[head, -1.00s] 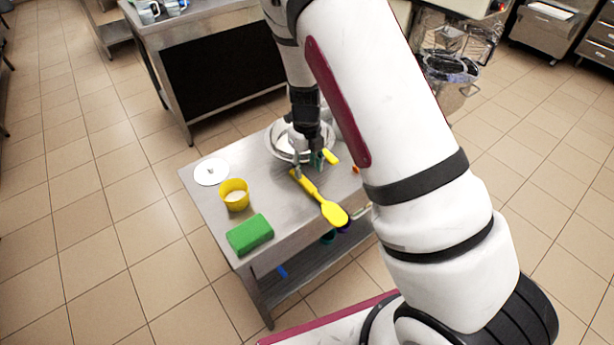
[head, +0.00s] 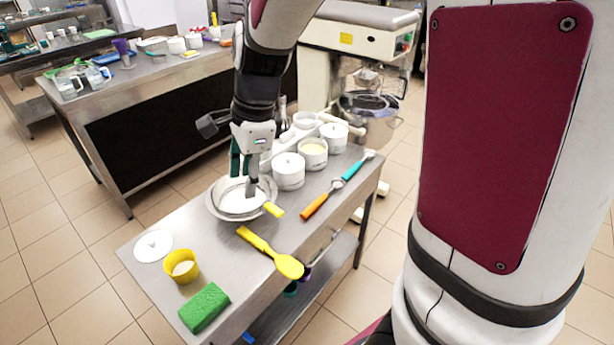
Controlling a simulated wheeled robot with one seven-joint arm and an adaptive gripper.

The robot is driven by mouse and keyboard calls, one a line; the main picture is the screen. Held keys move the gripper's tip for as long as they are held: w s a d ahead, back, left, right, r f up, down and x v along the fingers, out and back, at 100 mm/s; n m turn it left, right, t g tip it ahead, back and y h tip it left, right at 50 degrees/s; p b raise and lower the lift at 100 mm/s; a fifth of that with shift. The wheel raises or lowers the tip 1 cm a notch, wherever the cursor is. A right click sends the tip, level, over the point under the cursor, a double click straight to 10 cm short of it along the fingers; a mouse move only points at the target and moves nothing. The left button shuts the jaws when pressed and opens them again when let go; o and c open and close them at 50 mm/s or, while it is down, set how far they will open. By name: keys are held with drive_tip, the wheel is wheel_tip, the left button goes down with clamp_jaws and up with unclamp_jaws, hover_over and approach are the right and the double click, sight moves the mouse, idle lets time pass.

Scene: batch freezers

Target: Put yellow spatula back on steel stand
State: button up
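The yellow spatula (head: 270,252) lies flat on the steel table (head: 225,262), near its front edge, with its broad end toward the edge. This steel table, with a lower shelf, is the only stand-like steel piece near me; I cannot tell whether it is the steel stand named. My gripper (head: 243,187) points down over the steel bowl, apart from the spatula and behind its handle. Its fingers look apart with nothing between them. A second yellow handle (head: 273,209) sticks out at the bowl's rim; the rest of that item is hidden.
A steel bowl (head: 214,205), white containers (head: 289,171), and an orange-handled tool (head: 321,199) occupy the table's back and right. A yellow cup (head: 182,267), green sponge (head: 204,307) and white disc (head: 153,245) stand left. A mixer (head: 360,45) is behind.

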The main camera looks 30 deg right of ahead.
drive_tip(key=s+d+r+n+t+h, duration=0.1)
drive_tip(key=s+r+n+t, duration=0.1)
drive_tip(key=s+r+n, duration=0.3)
drive_tip(key=s+d+r+n+t+h, duration=0.1)
drive_tip(key=s+r+n, duration=0.5)
drive_tip(key=s+n, duration=0.7)
drive_tip(key=shift+d+n+t, duration=0.2)
drive_tip(key=shift+n+t, duration=0.2)
drive_tip(key=shift+n, duration=0.3)
